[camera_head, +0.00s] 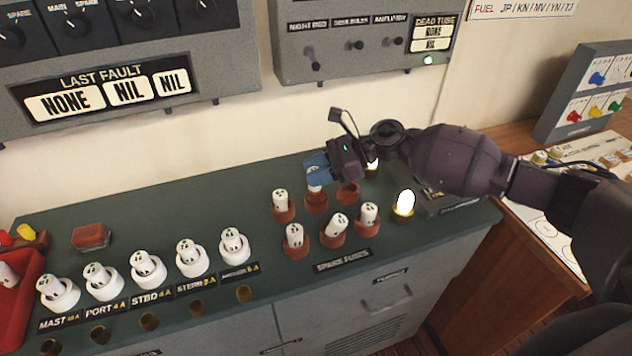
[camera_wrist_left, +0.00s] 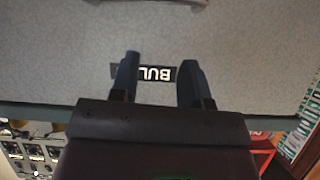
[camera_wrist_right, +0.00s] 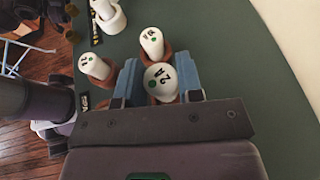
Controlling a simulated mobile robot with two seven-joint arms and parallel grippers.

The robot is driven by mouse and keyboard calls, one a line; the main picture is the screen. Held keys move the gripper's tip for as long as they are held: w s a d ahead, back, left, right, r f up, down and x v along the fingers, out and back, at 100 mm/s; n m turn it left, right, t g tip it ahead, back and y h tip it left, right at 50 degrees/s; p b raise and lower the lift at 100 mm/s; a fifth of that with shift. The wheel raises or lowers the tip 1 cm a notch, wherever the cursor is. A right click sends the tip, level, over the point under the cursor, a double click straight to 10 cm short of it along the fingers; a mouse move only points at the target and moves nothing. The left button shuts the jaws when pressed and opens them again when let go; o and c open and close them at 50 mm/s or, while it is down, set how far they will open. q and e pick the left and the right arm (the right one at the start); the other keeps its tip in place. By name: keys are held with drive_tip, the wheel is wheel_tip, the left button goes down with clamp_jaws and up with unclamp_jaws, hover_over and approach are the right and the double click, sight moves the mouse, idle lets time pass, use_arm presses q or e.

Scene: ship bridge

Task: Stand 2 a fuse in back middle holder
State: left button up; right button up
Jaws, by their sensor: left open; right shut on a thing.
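My right gripper (camera_head: 318,168) is shut on a white fuse marked 2 A with a green dot (camera_wrist_right: 160,82). The fuse is at the back middle red-brown holder (camera_head: 316,203) of the spare-fuse group. Its lower end (camera_head: 314,188) shows at the holder's mouth; I cannot tell whether it is seated. The back left holder (camera_head: 283,214) has a fuse (camera_head: 280,198); the back right holder (camera_head: 348,193) looks empty. The front row's holders hold fuses (camera_head: 294,235), the middle one tilted. My left gripper (camera_wrist_left: 156,80) is open and empty, before a grey cabinet front.
A glowing lamp (camera_head: 404,203) stands right of the holders. A row of white labelled holders with fuses (camera_head: 147,265) runs along the left. A red box (camera_head: 91,236) and a red tray (camera_head: 18,300) are farther left. Grey panels (camera_head: 130,60) hang above.

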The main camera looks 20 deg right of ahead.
wheel_tip(320, 180, down, 4)
drive_tip(key=shift+r, duration=0.2)
drive_tip(key=o, duration=0.9)
drive_tip(key=shift+d, duration=0.1)
drive_tip(key=b+v, duration=0.1)
drive_tip(key=v, duration=1.1)
drive_tip(key=shift+r+b, duration=0.1)
drive_tip(key=shift+b, duration=0.25)
